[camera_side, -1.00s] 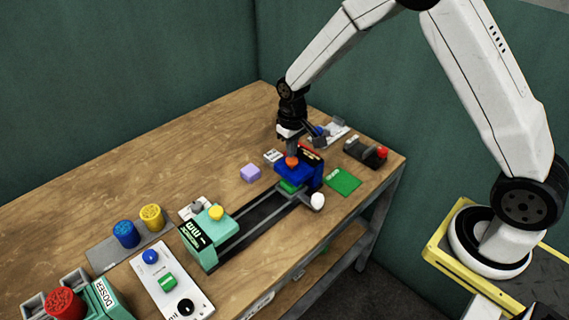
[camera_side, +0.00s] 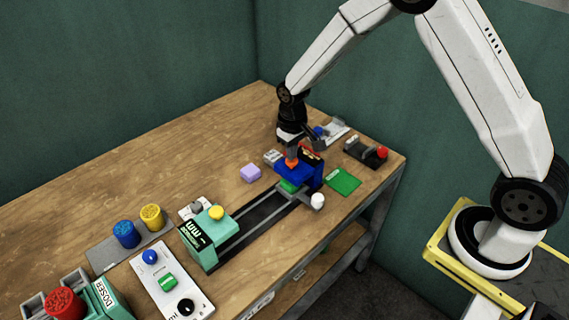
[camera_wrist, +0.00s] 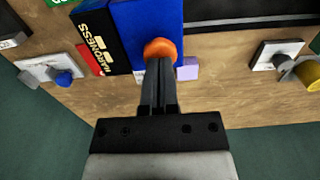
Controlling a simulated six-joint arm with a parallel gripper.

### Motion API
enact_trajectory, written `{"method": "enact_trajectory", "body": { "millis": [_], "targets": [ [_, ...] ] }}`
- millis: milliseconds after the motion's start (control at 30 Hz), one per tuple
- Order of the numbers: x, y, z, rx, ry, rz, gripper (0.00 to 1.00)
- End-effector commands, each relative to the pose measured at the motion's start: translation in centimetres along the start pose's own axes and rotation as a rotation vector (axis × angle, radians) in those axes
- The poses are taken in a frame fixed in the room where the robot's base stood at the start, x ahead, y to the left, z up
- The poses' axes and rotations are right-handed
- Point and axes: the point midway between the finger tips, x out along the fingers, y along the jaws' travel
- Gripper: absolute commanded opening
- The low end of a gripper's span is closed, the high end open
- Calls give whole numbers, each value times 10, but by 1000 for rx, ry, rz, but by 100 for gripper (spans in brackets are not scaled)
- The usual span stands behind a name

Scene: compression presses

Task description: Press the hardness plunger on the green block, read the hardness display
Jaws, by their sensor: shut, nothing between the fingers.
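The hardness press is a blue unit (camera_side: 296,172) with a black display face, and an orange plunger (camera_side: 291,158) sticks up from its top. The green block (camera_side: 289,187) sits under the blue unit, mostly covered by it. My gripper (camera_wrist: 159,62) is shut and empty, with its fingertips at the orange plunger (camera_wrist: 160,48); whether they touch it I cannot tell. The black hardness display (camera_wrist: 97,42) faces the wrist camera beside the blue body (camera_wrist: 150,22). It shows pale digits, which I cannot read surely.
A lilac block (camera_side: 250,172) lies on the table left of the press. A green pad (camera_side: 343,181) and a dark box with a red button (camera_side: 381,152) are to the right.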

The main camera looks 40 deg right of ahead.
Motion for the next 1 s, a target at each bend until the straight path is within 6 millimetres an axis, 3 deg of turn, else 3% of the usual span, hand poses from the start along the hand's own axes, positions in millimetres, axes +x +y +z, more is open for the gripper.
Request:
{"method": "enact_trajectory", "body": {
  "millis": [1000],
  "targets": [
    [11, 0, 0, 0, -1, 0, 0]
  ]
}}
